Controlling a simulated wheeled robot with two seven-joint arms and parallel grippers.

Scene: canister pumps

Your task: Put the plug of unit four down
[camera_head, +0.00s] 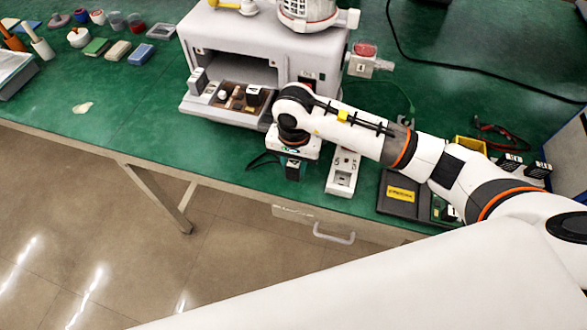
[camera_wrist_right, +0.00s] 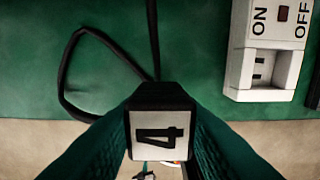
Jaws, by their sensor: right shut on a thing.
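The plug of unit four (camera_wrist_right: 160,133) is a black block with a white label reading 4. My right gripper (camera_head: 293,165) is shut on it, with a dark finger pad on each side in the right wrist view. In the head view the plug (camera_head: 294,172) shows just below the gripper, near the table's front edge. A black cable (camera_wrist_right: 75,60) runs from it in a loop over the green table (camera_wrist_right: 200,50). I cannot tell whether the plug touches the table. My left gripper is not in view.
A white socket strip (camera_head: 343,172) with an ON/OFF switch lies just right of the plug. A white machine (camera_head: 228,40) with an open tray (camera_head: 200,104) stands behind. A black case (camera_head: 398,194) lies further right. The table front left of the gripper is clear.

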